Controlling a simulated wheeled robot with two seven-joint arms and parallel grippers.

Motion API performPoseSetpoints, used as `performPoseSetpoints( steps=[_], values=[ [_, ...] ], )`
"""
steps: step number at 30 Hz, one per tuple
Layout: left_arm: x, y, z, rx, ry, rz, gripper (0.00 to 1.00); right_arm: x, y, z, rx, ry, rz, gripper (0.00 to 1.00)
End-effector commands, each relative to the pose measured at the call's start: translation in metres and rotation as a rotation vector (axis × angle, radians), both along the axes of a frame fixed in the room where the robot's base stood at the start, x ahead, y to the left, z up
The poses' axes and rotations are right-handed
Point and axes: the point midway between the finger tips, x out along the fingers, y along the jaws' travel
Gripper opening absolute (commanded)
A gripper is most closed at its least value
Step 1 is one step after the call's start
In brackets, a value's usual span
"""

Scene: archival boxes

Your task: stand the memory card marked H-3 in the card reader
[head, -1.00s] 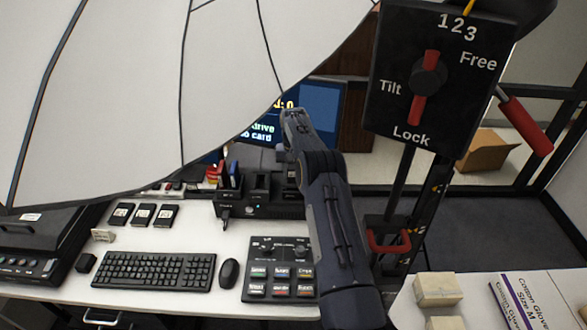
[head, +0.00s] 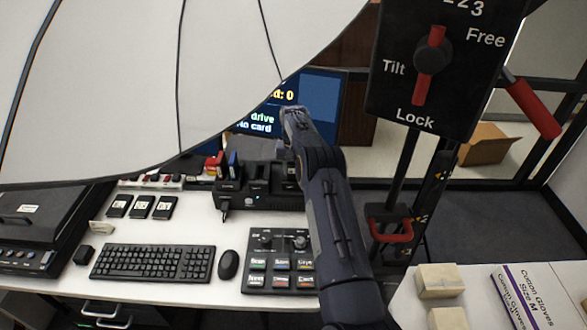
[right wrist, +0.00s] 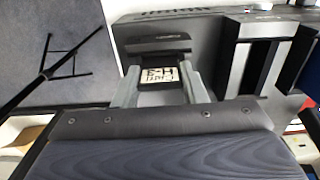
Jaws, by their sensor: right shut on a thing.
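The card reader (head: 262,199) is a black box with slots on the desk, below the monitor. It also shows in the right wrist view (right wrist: 215,28). The memory card marked H-3 (right wrist: 158,73) is black with a white label, its marking upside down in the right wrist view. My right gripper (right wrist: 160,80) is shut on it, one finger on each side. The card is at the reader's end beside the larger slots; I cannot tell how deep it sits. In the head view my right arm hides the card and fingertips. My left gripper is not in view.
Three dark labelled cards (head: 141,207) lie on the desk. Red (head: 211,166) and blue (head: 233,163) items stand by the reader's left end. A keyboard (head: 153,262), mouse (head: 229,265) and button panel (head: 281,262) are in front. The monitor (head: 318,100) reads "No card". A large pale canopy hangs over the left.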

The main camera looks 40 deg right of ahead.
Motion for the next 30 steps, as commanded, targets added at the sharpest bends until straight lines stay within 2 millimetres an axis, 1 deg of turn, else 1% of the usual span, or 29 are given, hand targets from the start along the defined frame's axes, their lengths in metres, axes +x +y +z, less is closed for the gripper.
performPoseSetpoints(
  steps=[30],
  values=[
    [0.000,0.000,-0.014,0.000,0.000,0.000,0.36,0.000,0.000,-0.020,0.000,0.000,0.000,0.17]
  ],
)
